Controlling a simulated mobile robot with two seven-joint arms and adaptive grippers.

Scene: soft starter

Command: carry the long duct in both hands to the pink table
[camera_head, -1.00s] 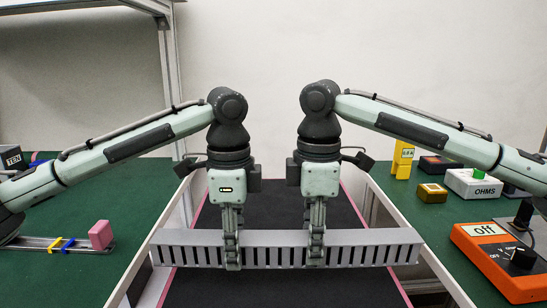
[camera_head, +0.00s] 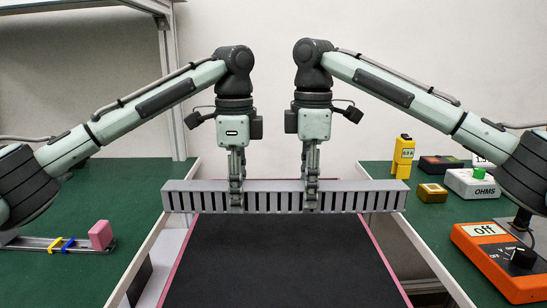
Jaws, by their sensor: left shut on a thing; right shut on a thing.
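The long duct (camera_head: 272,200) is a grey slotted bar lying crosswise in the middle of the view. My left gripper (camera_head: 236,200) is shut on it left of its middle. My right gripper (camera_head: 311,198) is shut on it right of its middle. The duct looks level. The pink table (camera_head: 282,265) shows a dark top with pink edges, between the two green benches. The duct spans the table's width and its ends reach past both pink edges. I cannot tell whether the duct touches the table or hangs above it.
The left green bench (camera_head: 105,205) holds a pink block (camera_head: 101,235) by a metal rail. The right green bench holds an orange box marked Off (camera_head: 500,262), a white OHMS box (camera_head: 470,183), a yellow device (camera_head: 403,157) and a small yellow box (camera_head: 432,193). The near dark tabletop is clear.

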